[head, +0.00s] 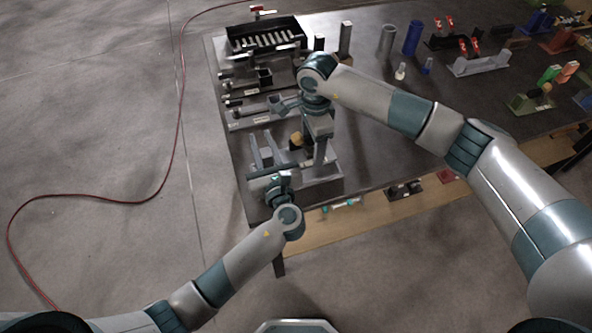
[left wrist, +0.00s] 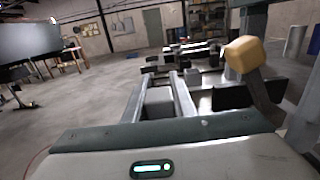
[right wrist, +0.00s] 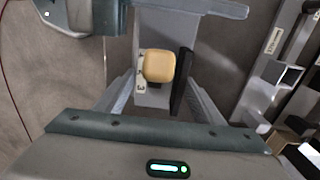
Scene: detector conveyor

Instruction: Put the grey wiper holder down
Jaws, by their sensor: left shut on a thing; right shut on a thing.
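My left gripper (head: 263,156) is low at the near left table corner, fingers pointing away from me. In the left wrist view its two fingers (left wrist: 160,92) are shut on a grey block, which I take for the grey wiper holder (left wrist: 158,103). My right gripper (head: 318,158) reaches down just to the right, over a light grey fixture (head: 328,175). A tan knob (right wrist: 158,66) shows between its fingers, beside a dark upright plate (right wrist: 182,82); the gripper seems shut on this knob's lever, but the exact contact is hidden. Whether the holder touches the fixture is unclear.
More grey fixtures (head: 255,113) stand behind along the left table edge, with a black tray (head: 265,36) at the far left. A blue cylinder (head: 412,38) and a grey cylinder (head: 387,40) stand at the back. The dark table (head: 390,150) is bare right of the fixture.

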